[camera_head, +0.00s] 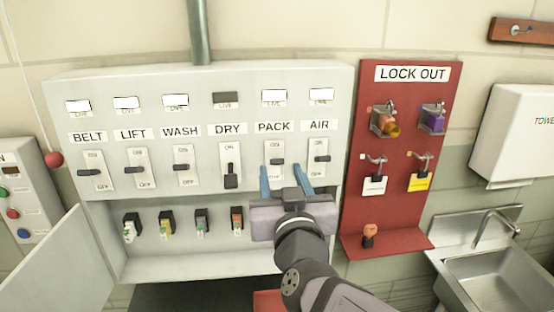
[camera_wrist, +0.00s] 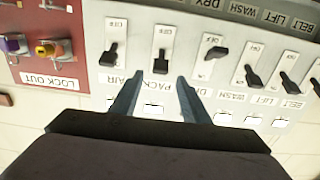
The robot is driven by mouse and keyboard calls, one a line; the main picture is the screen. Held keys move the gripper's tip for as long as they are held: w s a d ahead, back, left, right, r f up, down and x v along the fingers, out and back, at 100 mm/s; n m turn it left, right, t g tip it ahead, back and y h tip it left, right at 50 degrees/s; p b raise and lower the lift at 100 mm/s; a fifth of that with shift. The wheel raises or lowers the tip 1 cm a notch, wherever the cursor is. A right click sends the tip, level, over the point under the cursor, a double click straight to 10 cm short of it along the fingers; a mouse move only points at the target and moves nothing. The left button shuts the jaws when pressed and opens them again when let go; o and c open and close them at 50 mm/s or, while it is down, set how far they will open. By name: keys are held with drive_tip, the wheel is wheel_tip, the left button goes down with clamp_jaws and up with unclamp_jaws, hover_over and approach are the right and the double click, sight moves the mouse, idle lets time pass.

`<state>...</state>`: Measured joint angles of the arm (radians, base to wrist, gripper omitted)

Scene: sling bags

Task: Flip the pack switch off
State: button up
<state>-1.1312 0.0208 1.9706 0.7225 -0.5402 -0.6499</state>
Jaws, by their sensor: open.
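The pack switch (camera_head: 275,160) is on the grey panel above my gripper, on a white plate under the PACK label (camera_head: 274,127). Its dark lever sits like those of the lit switches, unlike the lowered dry lever, and the PACK lamp (camera_head: 274,95) is white. My gripper (camera_head: 282,170) is open and empty, with its blue fingers on either side of the pack switch's plate. In the wrist view, which is upside down, my gripper (camera_wrist: 160,78) has its fingertips either side of the pack lever (camera_wrist: 160,67), just short of it. I cannot tell whether they touch the panel.
The air switch (camera_head: 320,156) and the dry switch (camera_head: 230,174) flank the pack switch closely. The dry lever is down and its lamp (camera_head: 225,98) is dark. A red lock-out board (camera_head: 350,180) stands right of the panel.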

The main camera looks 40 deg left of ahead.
sight(278, 163)
drive_tip(key=shift+p+x, duration=1.4)
drive_tip(key=shift+x, duration=2.2)
drive_tip(key=shift+f, duration=0.1)
drive_tip(key=c, duration=1.1)
